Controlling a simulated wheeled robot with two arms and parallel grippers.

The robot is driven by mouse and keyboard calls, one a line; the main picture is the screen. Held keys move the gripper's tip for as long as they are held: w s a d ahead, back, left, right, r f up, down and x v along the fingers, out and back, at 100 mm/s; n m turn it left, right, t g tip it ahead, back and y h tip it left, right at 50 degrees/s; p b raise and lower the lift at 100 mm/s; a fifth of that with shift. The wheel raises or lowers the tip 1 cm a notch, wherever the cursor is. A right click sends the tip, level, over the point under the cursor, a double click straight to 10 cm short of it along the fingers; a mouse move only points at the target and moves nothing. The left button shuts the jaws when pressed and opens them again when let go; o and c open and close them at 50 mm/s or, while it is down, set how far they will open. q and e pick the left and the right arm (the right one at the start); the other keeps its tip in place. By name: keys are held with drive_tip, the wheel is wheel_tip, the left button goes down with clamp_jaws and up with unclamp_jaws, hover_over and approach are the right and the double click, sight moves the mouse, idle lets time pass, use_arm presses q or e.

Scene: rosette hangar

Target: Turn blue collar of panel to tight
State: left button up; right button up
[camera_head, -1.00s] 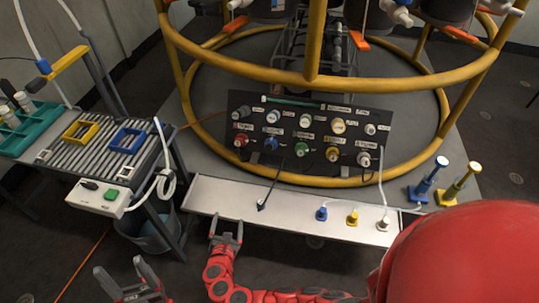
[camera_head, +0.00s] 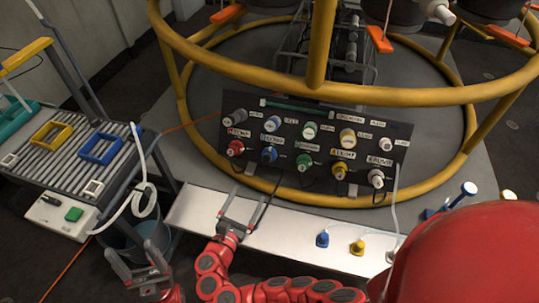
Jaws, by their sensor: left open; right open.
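The dark panel (camera_head: 315,130) carries two rows of coloured connectors. A connector with a blue collar (camera_head: 269,154) is second from the left in the lower row. How far either collar is turned cannot be told. My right gripper (camera_head: 246,196) is open and empty over the white ledge, below and slightly left of the lower blue collar and apart from it. My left gripper (camera_head: 131,252) is open and empty at the lower left, in front of the bucket.
A yellow tubular frame (camera_head: 350,203) rings the panel, with a bar above it. The white ledge (camera_head: 200,208) holds blue (camera_head: 322,240) and yellow (camera_head: 358,247) plugs at right. A ribbed table (camera_head: 75,155) with coloured frames and a white hose stands left.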

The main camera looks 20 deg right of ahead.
sight(267, 160)
drive_tip(key=b+x, duration=0.3)
drive_tip(key=x, duration=1.3)
drive_tip(key=shift+w, duration=0.1)
drive_tip(key=c, duration=1.4)
drive_tip(key=shift+o, duration=0.2)
